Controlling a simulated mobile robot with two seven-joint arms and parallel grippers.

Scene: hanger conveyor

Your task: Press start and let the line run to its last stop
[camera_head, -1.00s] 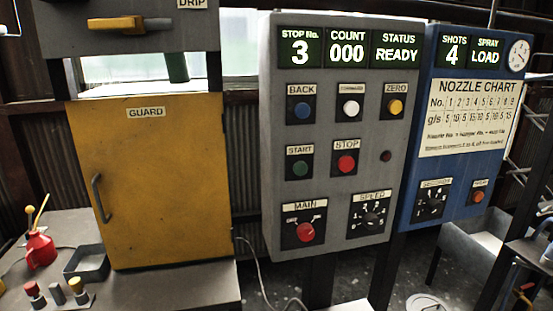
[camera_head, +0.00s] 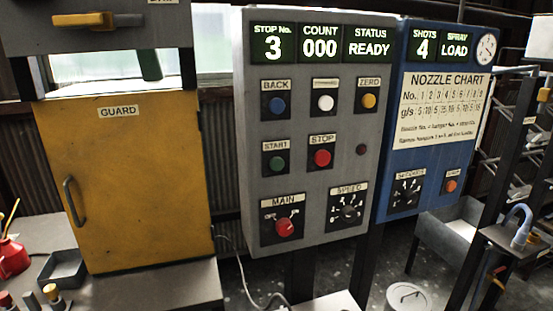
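The grey control panel (camera_head: 246,215) stands in the middle of the head view. Its display (camera_head: 320,44) reads stop number 3, count 000, status READY. The green START button (camera_head: 276,164) is on the left side, below the blue BACK button (camera_head: 277,105). The red STOP button (camera_head: 321,158) is to its right. The white button (camera_head: 325,103) and yellow ZERO button (camera_head: 368,101) are above. The red MAIN switch (camera_head: 285,227) and black SPEED dial (camera_head: 348,211) are at the bottom. A small dark red lamp (camera_head: 361,150) looks unlit. Neither gripper is in view.
The yellow GUARD door (camera_head: 140,190) is shut at left, above a grey bench (camera_head: 150,292). A blue spray panel (camera_head: 400,160) reads shots 4, LOAD. A grey trough (camera_head: 432,240) and a lidded bin (camera_head: 408,297) stand at lower right.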

